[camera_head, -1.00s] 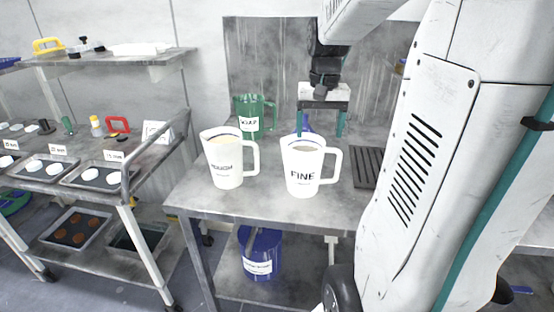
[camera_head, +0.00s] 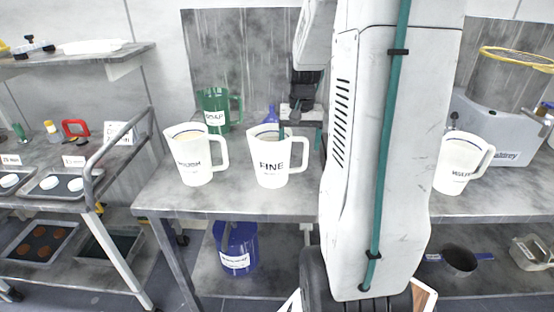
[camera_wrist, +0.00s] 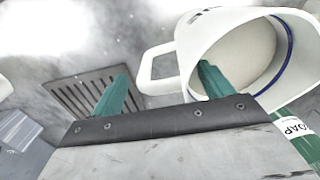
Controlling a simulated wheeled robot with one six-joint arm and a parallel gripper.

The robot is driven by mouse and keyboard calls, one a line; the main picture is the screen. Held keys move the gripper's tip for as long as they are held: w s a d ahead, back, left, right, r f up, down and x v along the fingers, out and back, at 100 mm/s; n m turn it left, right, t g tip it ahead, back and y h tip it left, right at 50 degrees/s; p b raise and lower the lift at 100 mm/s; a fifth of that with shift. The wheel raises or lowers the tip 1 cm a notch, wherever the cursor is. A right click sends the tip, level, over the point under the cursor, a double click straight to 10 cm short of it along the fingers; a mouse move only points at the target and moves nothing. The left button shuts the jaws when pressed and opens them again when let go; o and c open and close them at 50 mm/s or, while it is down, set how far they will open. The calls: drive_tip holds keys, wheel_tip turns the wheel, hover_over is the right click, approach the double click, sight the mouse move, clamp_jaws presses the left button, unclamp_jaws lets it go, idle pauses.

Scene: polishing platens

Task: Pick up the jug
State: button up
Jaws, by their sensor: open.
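The white jug marked FINE (camera_head: 268,165) stands upright on the grey workbench (camera_head: 245,203), its handle to the right. My gripper (camera_head: 300,138) is open and empty, pointing down at this jug's handle side. In the wrist view my gripper (camera_wrist: 163,70) has one teal finger over the open mouth of a white jug (camera_wrist: 190,45) and the other beyond its handle, so the handle lies between them. I cannot tell whether a finger touches it. Another white jug (camera_head: 193,160), its label hard to read, stands to the left. A green SOAP jug (camera_head: 214,105) stands behind.
A white jug (camera_head: 452,165) stands right of my arm, near a grey machine (camera_head: 495,135) with a yellow-rimmed drum. A slatted drain (camera_wrist: 75,95) shows in the wrist view. A blue bucket (camera_head: 236,245) sits on the lower shelf. A trolley rail (camera_head: 125,150) stands left.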

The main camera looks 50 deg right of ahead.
drive_tip(key=c, duration=1.7)
drive_tip(key=shift+r, duration=0.1)
clamp_jaws()
drive_tip(key=shift+r, duration=0.1)
